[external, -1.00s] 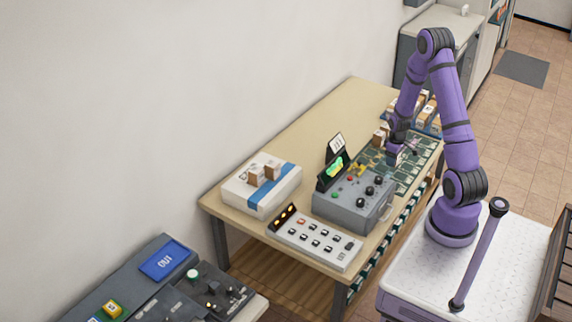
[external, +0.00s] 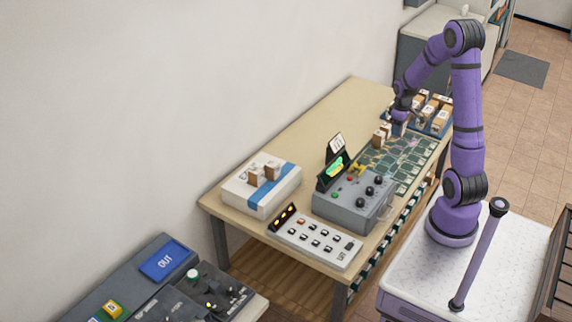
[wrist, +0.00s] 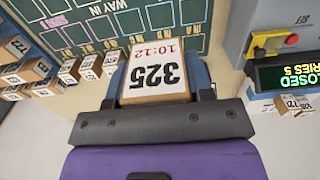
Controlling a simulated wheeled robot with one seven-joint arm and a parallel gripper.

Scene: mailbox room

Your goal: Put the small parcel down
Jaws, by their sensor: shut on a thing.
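The small parcel (wrist: 157,78) is a brown box with a white label reading 325 and 10:12. It fills the space between the jaws of my gripper (wrist: 158,92) in the wrist view, so the gripper is shut on it. In the external view my gripper (external: 399,122) is over the far end of the table, between the green grid board (external: 402,160) and the blue tray (external: 442,131) of parcels. The held parcel is small and hard to make out there. I cannot tell how far above the table it is.
Several small parcels (external: 421,100) stand in the blue tray at the far right. A parcel (external: 379,138) stands beside the board's left edge. A grey control box (external: 350,207), a white button panel (external: 315,238) and a white box (external: 235,190) crowd the near end. The table's back left (external: 330,115) is clear.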

